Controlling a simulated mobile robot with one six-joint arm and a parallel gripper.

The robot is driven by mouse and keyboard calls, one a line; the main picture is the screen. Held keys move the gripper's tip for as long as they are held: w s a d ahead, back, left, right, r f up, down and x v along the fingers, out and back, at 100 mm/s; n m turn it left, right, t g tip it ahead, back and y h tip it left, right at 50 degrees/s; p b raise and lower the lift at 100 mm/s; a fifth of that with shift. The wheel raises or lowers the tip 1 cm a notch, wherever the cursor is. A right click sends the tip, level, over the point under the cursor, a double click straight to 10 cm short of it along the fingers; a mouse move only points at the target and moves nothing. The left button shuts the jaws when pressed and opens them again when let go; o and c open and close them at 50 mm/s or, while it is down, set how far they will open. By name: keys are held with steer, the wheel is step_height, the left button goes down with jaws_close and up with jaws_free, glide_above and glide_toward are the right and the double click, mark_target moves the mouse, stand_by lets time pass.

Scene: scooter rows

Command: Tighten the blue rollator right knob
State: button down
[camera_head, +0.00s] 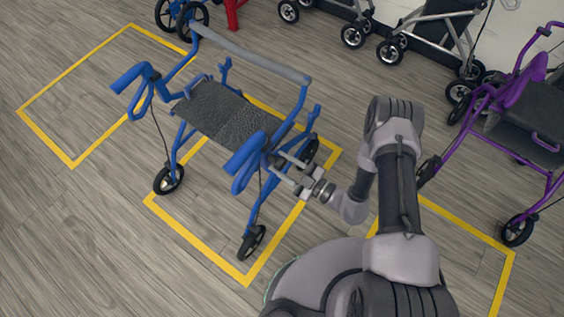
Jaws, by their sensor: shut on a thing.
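The blue rollator (240,145) stands upright on the floor, with a black seat (222,112), a grey backrest bar and two blue handles. My gripper (279,166) reaches in from the right, at the frame just below the rollator's handle (245,160) nearest my arm. Its two fingers are shut on the right knob there. The knob itself is small and mostly hidden between the fingers, so its turn cannot be seen.
Yellow floor outlines (180,229) mark bays under and beside the rollator. A purple rollator (520,110) stands at the right. Grey and black rollators (440,35) line the back wall. The floor at the left is clear.

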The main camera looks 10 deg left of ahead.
steer(key=shift+m, duration=0.9)
steer(key=c, duration=0.8)
jaws_free()
steer(key=shift+c, duration=0.2)
steer(key=p+v, duration=0.4)
steer(key=v, duration=1.3)
steer(key=shift+s+d, duration=0.2)
steer(key=shift+f, duration=0.1)
